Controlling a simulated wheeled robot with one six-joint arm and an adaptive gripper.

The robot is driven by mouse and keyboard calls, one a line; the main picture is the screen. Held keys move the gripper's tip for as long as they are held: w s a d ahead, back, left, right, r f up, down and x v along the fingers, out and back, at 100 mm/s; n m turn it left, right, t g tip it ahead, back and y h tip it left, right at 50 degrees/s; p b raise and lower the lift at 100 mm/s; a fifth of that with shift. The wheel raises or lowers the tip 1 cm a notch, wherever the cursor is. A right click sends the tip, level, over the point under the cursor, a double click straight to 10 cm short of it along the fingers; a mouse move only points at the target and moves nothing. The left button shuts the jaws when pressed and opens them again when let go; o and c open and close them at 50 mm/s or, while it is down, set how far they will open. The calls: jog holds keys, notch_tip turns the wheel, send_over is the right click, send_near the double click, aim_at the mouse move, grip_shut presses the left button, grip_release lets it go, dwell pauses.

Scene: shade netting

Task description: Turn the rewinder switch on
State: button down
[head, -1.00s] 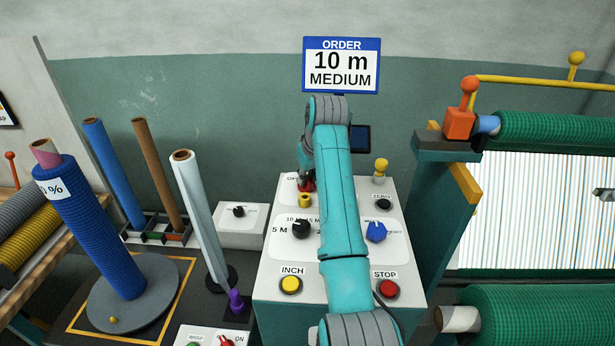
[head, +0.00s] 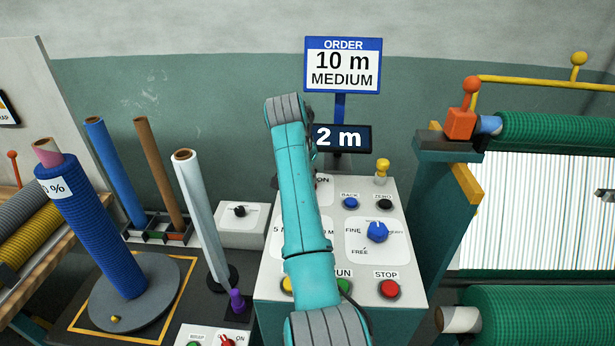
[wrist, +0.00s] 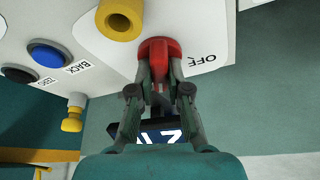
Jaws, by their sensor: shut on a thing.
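The red rewinder switch (wrist: 158,55) shows in the wrist view beside an OFF label (wrist: 196,65), with a yellow ring-shaped part (wrist: 121,18) next to it. My gripper (wrist: 160,82) is shut on the switch's red handle, which points down in that view. In the head view, my arm hides the switch and the gripper. An ON label (head: 323,180) shows just right of the arm. The display (head: 343,138) behind the panel is lit and reads "2 m", its left edge close to my arm.
The panel (head: 405,235) also holds a blue BACK button (head: 350,203), a black ZERO button (head: 384,204), a blue selector (head: 377,232) and a red STOP button (head: 389,288). The order sign (head: 343,65) reads 10 m MEDIUM. A tall white roll (head: 203,215) stands left.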

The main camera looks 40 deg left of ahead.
jog(key=shift+a+m+h, duration=0.1)
jog(key=shift+m+h, duration=0.7)
jog(key=shift+m, duration=1.3)
jog(key=c, duration=1.1)
grip_release()
jog(key=v, duration=1.2)
jog(key=shift+w+a, duration=0.1)
jog(key=shift+w, duration=0.05)
